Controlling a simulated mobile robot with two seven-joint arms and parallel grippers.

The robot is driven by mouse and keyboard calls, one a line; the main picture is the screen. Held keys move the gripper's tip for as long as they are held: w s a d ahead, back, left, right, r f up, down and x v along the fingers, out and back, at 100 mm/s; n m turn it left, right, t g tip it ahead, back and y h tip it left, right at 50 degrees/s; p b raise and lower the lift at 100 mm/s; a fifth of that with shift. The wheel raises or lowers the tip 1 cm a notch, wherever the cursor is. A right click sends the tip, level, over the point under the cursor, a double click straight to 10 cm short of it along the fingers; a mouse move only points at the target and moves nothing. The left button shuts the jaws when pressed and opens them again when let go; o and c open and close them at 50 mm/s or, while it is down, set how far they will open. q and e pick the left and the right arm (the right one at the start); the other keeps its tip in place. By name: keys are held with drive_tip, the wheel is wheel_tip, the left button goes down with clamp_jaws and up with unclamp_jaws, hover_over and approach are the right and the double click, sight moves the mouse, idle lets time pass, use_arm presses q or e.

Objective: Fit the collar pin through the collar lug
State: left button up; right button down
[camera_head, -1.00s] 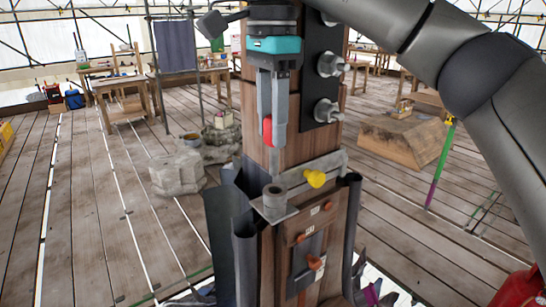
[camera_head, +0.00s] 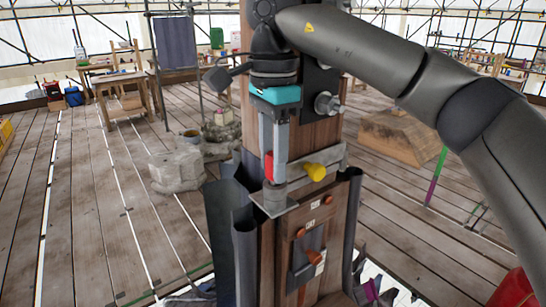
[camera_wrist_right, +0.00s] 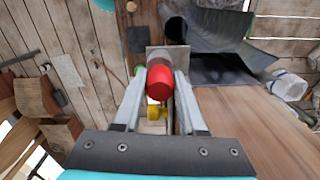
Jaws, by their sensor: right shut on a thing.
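The collar pin shows as a red head (camera_head: 269,168) between the fingers of my right gripper (camera_head: 273,172), which is shut on it and points down. In the right wrist view the red head (camera_wrist_right: 160,82) sits between the fingertips (camera_wrist_right: 160,88). The collar lug (camera_head: 274,198) is a grey ring on a metal plate on the wooden post. The red head is directly above the lug, very close to its top. The pin's shaft is hidden, so I cannot tell how far it is inside the lug. My left gripper is not in view.
A yellow knob (camera_head: 315,172) sits on the metal bracket right of the lug. Dark curved sheets (camera_head: 246,260) stand around the wooden post (camera_head: 318,222). Dark fittings with bolts (camera_head: 327,104) are on the post behind the gripper. Orange knobs (camera_head: 316,257) are lower down.

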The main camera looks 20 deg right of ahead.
drive_tip(key=shift+c, duration=2.4)
unclamp_jaws()
drive_tip(key=shift+r, duration=0.1)
wheel_tip(320, 180, up, 12)
drive_tip(key=p, duration=0.2)
drive_tip(key=shift+p, duration=0.3)
